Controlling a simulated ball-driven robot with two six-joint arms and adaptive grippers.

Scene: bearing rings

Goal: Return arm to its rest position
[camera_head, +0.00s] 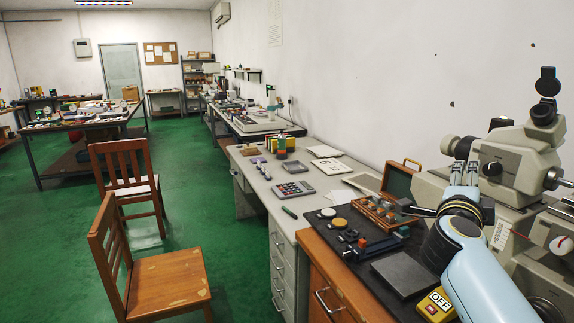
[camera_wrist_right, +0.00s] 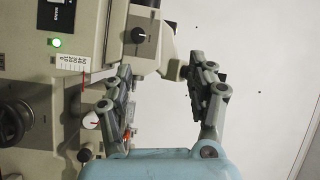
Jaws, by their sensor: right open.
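My right gripper (camera_head: 464,149) is raised in front of the grey measuring machine (camera_head: 518,160), above the black mat (camera_head: 317,228) on the bench. In the right wrist view my right gripper (camera_wrist_right: 165,84) has its two grey fingers spread apart, with nothing between them. The machine (camera_wrist_right: 75,100) and the pale wall show behind the fingers. My blue right arm comes in from the lower right and hides part of the machine. My left gripper is in neither view.
On the mat are a white disc (camera_head: 327,212), a brass-coloured disc (camera_head: 340,223), a dark flat plate (camera_head: 404,274) and an open wooden case (camera_head: 398,184). A yellow OFF box (camera_head: 436,305) sits near my arm. Wooden chairs (camera_head: 165,283) stand left of the bench.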

